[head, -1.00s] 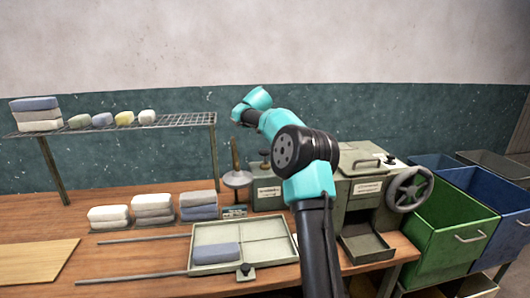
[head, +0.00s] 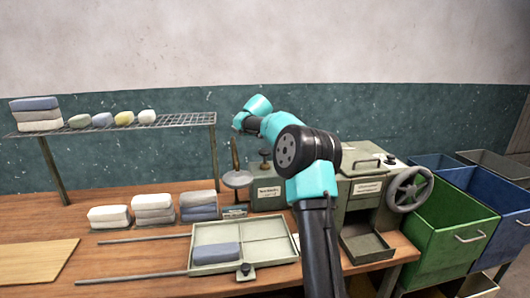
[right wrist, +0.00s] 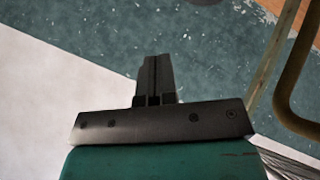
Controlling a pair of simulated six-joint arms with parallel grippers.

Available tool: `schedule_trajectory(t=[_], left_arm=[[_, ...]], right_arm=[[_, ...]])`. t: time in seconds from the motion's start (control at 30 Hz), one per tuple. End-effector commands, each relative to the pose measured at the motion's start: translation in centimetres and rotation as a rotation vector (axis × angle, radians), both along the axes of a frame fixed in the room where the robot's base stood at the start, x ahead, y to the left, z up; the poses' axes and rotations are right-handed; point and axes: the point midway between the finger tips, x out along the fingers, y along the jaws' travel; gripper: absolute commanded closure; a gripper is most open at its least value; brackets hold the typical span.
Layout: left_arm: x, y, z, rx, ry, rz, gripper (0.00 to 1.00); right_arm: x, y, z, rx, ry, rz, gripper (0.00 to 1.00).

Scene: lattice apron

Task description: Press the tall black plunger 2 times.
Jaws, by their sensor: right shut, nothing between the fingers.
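A dark plunger (head: 264,156) with a round knob stands upright on the top of a small grey-green labelled box (head: 266,190), left of my right arm in the head view. A second, shorter black knob (head: 391,158) sits on the larger machine to the right. My right gripper (right wrist: 158,64) is shut and empty in the right wrist view, with the dark green wall behind it. In the head view my right arm's wrist is above and left of the plunger's box, and the fingers cannot be made out. They do not visibly touch anything. My left gripper is not in view.
A round metal dish with an upright wooden-coloured piece (head: 236,179) stands just left of the box. A machine with a handwheel (head: 409,189) is at right. A divided tray (head: 268,230) lies in front, a wire shelf (head: 180,119) at left, and bins (head: 455,222) far right.

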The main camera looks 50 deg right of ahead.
Motion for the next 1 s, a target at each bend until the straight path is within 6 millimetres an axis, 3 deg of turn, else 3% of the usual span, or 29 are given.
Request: schedule_trajectory(t=[0.4, 1.0], left_arm=[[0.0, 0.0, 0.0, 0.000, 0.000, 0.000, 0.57], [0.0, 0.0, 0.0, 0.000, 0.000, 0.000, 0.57]], right_arm=[[0.0, 0.0, -4.3, 0.001, 0.001, 0.001, 1.00], [0.0, 0.0, -4.8, 0.001, 0.000, 0.001, 1.00]])
